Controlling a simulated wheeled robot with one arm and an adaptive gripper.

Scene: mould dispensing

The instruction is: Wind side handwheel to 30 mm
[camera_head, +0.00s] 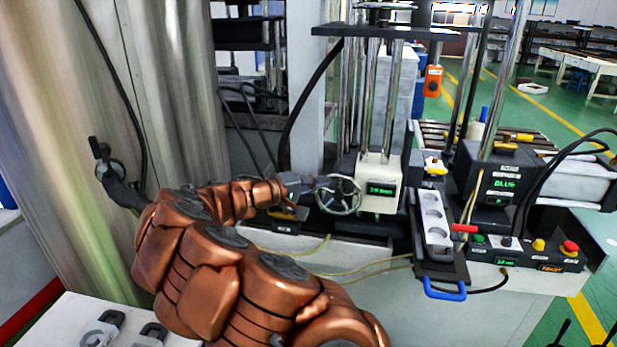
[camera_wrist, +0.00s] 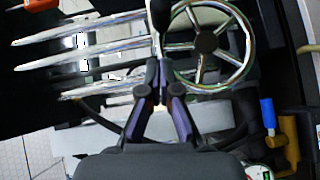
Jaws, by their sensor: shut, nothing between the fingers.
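The side handwheel (camera_head: 338,195) is a chrome spoked wheel on the left side of a white housing (camera_head: 384,165) with a green digital readout (camera_head: 380,190); its digits are too small to read surely. In the wrist view the handwheel (camera_wrist: 207,42) shows its dark hub and spokes at the upper right. My gripper (camera_head: 309,187) is at the wheel's left side in the head view. In the wrist view my gripper (camera_wrist: 160,84) has its fingertips together with nothing between them, beside the lower-left rim. I cannot tell whether they touch the rim.
Chrome columns (camera_head: 376,95) rise above the housing. A white mould tray (camera_head: 433,222) with round cavities and a blue handle (camera_head: 445,290) lies to its right. A control box (camera_head: 525,250) with coloured buttons stands beyond it. A metal cylinder (camera_head: 170,90) stands at the left.

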